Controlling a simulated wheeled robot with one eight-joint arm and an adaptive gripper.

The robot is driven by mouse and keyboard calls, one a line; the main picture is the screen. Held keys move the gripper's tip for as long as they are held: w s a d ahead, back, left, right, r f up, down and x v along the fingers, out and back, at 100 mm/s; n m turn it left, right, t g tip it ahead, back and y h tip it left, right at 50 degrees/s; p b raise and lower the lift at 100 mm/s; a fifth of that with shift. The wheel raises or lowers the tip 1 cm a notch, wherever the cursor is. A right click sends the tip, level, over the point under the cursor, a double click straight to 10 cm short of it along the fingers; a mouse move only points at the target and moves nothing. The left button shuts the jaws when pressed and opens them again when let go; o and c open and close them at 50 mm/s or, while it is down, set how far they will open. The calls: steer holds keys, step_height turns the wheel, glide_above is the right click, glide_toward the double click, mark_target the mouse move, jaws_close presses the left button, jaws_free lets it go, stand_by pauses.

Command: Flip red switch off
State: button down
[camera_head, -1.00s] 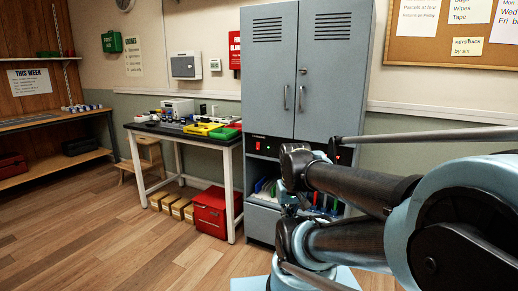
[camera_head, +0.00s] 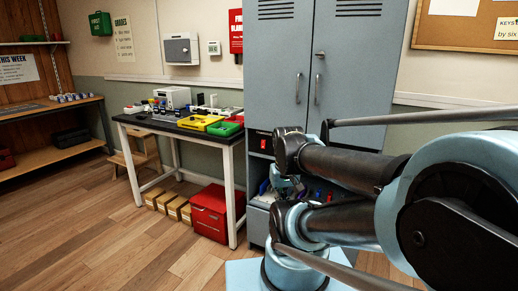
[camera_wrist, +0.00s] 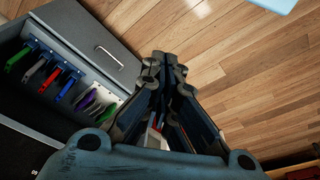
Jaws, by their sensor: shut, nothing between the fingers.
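A small red switch (camera_head: 263,143) shows on the dark panel below the cabinet doors in the head view, and it looks bright red. Whether its rocker is up or down is too small to tell. My gripper (camera_wrist: 166,66) is shut and empty in the wrist view, its dark fingers close together. In the head view my gripper (camera_head: 286,186) is partly hidden by my arm, in front of the cabinet's lower bay and below the switch, apart from it. My arm covers the right part of the panel.
The grey cabinet (camera_head: 283,75) stands against the wall. The wooden floor in front is clear.

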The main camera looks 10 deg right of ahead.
steer(key=w+r+n+t+h, duration=0.1)
steer(key=w+r+n, duration=0.3)
steer(key=w+n, duration=0.35)
steer(key=w+r+n+h, duration=0.2)
steer(key=w+r+n, duration=0.3)
steer(key=w+n, duration=0.3)
steer(key=w+a+n+t, duration=0.1)
steer(key=w+a+n, duration=0.1)
steer(key=w+n, duration=0.2)
steer(key=w+a+r+n+t+h, duration=0.1)
steer(key=w+n, duration=0.3)
steer(key=w, duration=0.5)
steer(key=w+a+r+n, duration=0.1)
steer(key=w+a+n, duration=0.2)
steer(key=w+n, duration=0.2)
steer(key=shift+w+a+t, duration=0.25)
steer(key=shift+w+t, duration=0.15)
steer(key=shift+w, duration=0.25)
steer(key=shift+f, duration=0.15)
